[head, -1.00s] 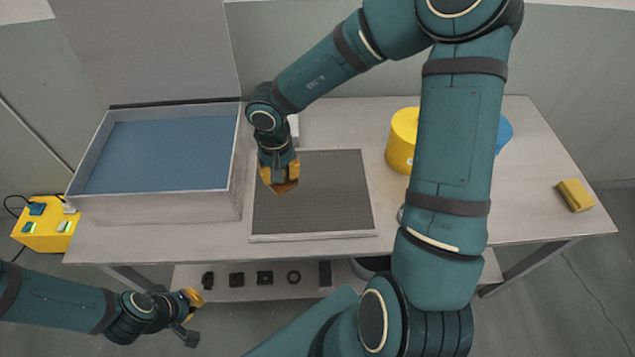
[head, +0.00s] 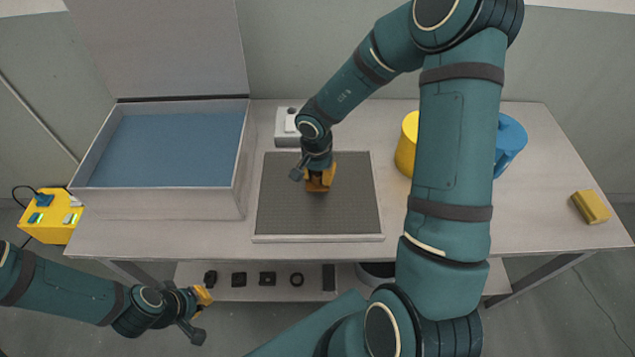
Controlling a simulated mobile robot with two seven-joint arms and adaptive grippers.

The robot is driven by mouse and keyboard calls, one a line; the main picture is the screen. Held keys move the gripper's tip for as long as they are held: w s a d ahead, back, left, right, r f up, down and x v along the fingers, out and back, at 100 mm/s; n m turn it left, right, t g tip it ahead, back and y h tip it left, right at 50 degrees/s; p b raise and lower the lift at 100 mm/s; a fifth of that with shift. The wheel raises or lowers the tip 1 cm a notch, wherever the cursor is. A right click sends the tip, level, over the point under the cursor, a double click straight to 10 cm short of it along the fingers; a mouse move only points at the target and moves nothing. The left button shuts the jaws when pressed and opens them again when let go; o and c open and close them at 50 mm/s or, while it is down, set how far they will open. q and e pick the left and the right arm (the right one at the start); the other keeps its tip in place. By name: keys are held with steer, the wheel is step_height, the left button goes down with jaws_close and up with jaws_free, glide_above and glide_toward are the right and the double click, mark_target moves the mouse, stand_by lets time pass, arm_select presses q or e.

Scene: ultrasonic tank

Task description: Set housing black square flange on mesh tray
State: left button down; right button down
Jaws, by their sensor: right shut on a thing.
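The mesh tray (head: 275,205), a dark grey mesh panel with a pale rim, lies flat on the middle of the table.
An open tank (head: 165,213) with blue inside stands left of the tray. Several black parts (head: 267,279) lie on the lower shelf (head: 225,293). A yellow container (head: 407,150), a blue container (head: 509,140) and a yellow block (head: 591,206) are to the right. A white device (head: 287,127) stands behind the tray.

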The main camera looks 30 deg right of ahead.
mark_target(317, 181)
step_height(317, 181, down, 3)
steer(key=shift+w+r+b, duration=0.1)
steer(key=shift+b, duration=0.4)
steer(key=c, duration=0.8)
jaws_free()
steer(key=r+p, duration=0.2)
steer(key=r, duration=0.4)
steer(key=r+p, duration=0.3)
steer(key=r, duration=0.3)
steer(key=shift+s+a, duration=0.15)
steer(key=shift+s, duration=0.05)
steer(key=shift+s, duration=0.1)
